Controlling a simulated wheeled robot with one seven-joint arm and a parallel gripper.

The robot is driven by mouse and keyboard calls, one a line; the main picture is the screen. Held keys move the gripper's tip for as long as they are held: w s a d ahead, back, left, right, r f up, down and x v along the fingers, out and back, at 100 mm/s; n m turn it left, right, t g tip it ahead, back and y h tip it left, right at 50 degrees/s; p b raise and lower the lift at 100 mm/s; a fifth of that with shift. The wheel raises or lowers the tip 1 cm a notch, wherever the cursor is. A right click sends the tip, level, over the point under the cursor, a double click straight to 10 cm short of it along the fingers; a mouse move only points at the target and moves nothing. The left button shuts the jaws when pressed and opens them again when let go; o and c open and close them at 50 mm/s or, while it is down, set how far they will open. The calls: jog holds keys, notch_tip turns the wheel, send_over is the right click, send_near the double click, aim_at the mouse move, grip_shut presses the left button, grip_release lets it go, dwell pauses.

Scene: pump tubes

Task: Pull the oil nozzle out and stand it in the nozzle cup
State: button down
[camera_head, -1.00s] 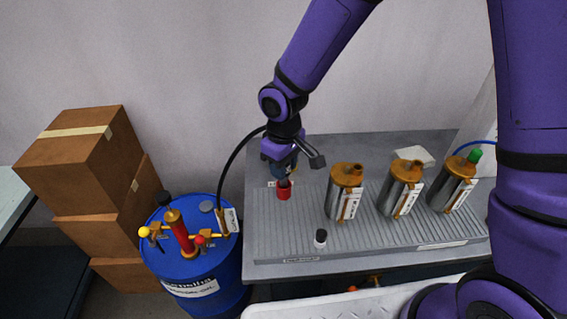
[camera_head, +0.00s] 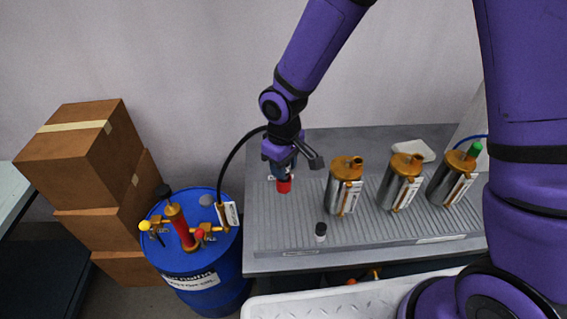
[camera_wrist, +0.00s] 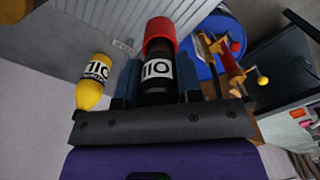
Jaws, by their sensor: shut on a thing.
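My gripper (camera_head: 283,166) is shut on the dark oil nozzle (camera_wrist: 157,73), whose white "OIL" label shows between the fingers in the wrist view. A black hose (camera_head: 233,160) arcs from the drum up to my wrist. The red nozzle cup (camera_head: 284,185) is right below my gripper at the left of the ribbed tray. It also shows in the wrist view (camera_wrist: 160,32), with the nozzle's front end at its mouth. The nozzle lines up with the cup, but I cannot tell how deep its hidden tip reaches.
A yellow "OIL" piece (camera_wrist: 93,84) is beside the nozzle in the wrist view. Several metal canisters with brass tops (camera_head: 345,187) stand on the tray's right. A small black-topped piece (camera_head: 321,232) is near the front. A blue drum (camera_head: 190,262) and stacked boxes (camera_head: 80,150) are left.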

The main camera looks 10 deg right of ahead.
jog(key=shift+f, duration=0.55)
jog(key=c, duration=0.7)
grip_release()
notch_tip(320, 180, up, 11)
jog(key=shift+f, duration=0.1)
